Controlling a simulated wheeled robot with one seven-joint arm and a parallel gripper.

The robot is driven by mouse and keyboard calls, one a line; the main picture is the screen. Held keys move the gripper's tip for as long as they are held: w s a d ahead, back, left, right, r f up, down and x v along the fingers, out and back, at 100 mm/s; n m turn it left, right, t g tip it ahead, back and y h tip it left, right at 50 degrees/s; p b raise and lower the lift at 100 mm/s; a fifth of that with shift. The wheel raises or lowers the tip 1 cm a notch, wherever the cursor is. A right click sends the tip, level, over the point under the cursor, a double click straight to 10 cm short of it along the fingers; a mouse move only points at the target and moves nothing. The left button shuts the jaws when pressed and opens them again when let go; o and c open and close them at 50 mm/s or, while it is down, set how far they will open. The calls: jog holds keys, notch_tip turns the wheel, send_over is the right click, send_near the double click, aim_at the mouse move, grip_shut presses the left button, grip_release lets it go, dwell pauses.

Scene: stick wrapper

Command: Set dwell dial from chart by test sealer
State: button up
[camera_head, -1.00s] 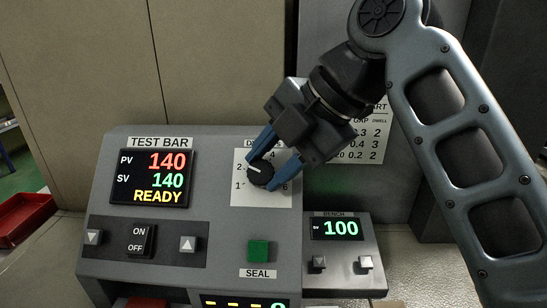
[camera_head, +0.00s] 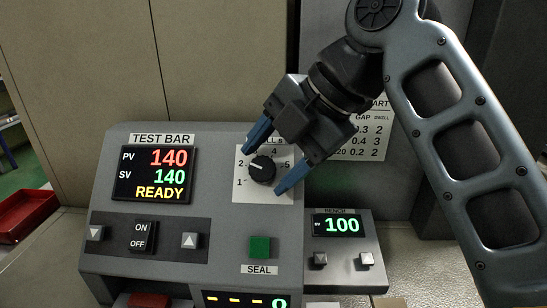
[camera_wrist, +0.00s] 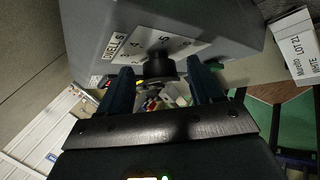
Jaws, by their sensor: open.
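The dwell dial (camera_head: 262,170) is a round black knob with a white pointer on a white numbered plate (camera_head: 284,195) of the grey test sealer (camera_head: 230,222). Its pointer is tilted up and left, close to the 2. My gripper (camera_head: 268,164) is open, with one blue finger above left of the knob and one below right, both apart from it. In the wrist view the knob (camera_wrist: 161,66) sits between the spread fingers (camera_wrist: 160,85). The chart (camera_head: 374,127) on the back panel is partly hidden by my arm; its GAP and DWELL columns show.
The test bar display (camera_head: 152,174) reads PV 140, SV 140, READY. Below are arrow buttons, an ON/OFF switch (camera_head: 142,236) and a green SEAL button (camera_head: 260,247). A bench unit (camera_head: 340,240) showing 100 stands close at the right. A red tray (camera_head: 28,212) is at far left.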

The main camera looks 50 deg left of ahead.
jog(key=v, duration=0.7)
jog(key=shift+d+r, duration=0.2)
jog(key=shift+r, duration=0.05)
jog(key=shift+w, duration=0.15)
